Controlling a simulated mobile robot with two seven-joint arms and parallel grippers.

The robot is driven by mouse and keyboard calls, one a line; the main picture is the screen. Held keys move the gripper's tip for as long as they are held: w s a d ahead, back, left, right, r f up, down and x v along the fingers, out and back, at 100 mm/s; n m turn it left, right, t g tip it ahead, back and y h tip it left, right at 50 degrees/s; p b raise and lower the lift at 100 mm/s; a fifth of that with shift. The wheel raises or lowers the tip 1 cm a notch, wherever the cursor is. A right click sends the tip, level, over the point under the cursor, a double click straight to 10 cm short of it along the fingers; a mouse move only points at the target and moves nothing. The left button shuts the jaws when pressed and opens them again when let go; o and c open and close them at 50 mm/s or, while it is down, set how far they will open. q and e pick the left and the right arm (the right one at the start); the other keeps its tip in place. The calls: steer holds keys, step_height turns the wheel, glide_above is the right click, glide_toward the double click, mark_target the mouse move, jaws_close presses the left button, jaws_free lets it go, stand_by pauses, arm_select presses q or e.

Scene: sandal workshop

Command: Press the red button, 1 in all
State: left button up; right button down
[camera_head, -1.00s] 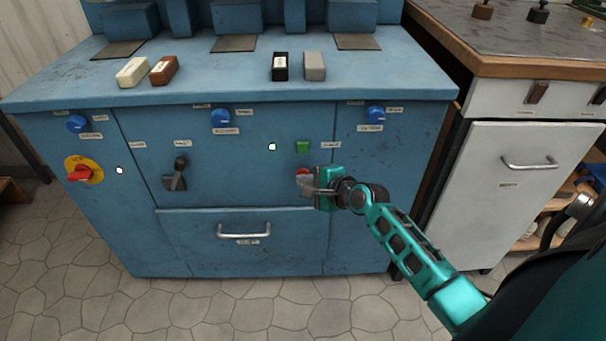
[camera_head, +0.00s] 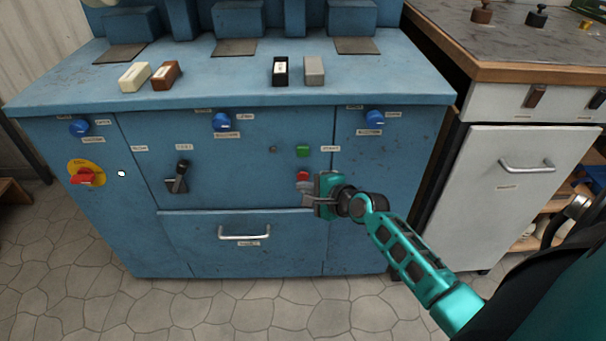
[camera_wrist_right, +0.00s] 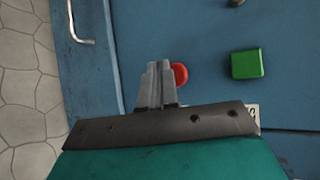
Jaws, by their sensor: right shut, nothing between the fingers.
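The red button (camera_head: 303,176) is on the blue cabinet's front, just below the green button (camera_head: 303,151). It also shows in the right wrist view (camera_wrist_right: 180,74), beside the fingertips and partly hidden by them. My right gripper (camera_head: 307,199) is shut and empty, with its fingers close to the panel just below the red button. In the wrist view its closed fingers (camera_wrist_right: 157,84) are left of the button; I cannot tell whether they touch it. The small round lamp (camera_head: 273,149) left of the green button is dark. My left gripper is not in view.
A red rotary switch (camera_head: 85,176) on a yellow plate is at the far left, beside a lit white lamp (camera_head: 121,173). A black lever (camera_head: 179,177) and a drawer handle (camera_head: 244,233) are on the front. A white cabinet (camera_head: 500,190) stands to the right.

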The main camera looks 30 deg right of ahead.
arm_select(q)
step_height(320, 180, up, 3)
steer(key=p, duration=0.3)
arm_select(e)
steer(key=s+a, duration=0.1)
steer(key=s, duration=0.2)
steer(key=s+a, duration=0.1)
steer(key=shift+s+a, duration=0.15)
steer(key=shift+a, duration=0.2)
stand_by(0.4)
steer(key=s+a+n+g+y, duration=0.1)
steer(key=s+a+n+g, duration=0.1)
steer(key=s+a+n, duration=1.65)
arm_select(q)
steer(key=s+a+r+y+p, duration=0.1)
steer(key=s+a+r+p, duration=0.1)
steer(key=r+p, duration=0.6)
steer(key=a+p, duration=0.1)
steer(key=p, duration=0.5)
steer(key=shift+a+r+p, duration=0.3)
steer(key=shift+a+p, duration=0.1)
arm_select(e)
steer(key=w+d+r+n, duration=0.3)
steer(key=d+r, duration=0.3)
steer(key=r, duration=0.5)
steer(key=shift+d+r+n+h, duration=0.3)
steer(key=shift+n+h, duration=0.1)
steer(key=shift+n, duration=0.15)
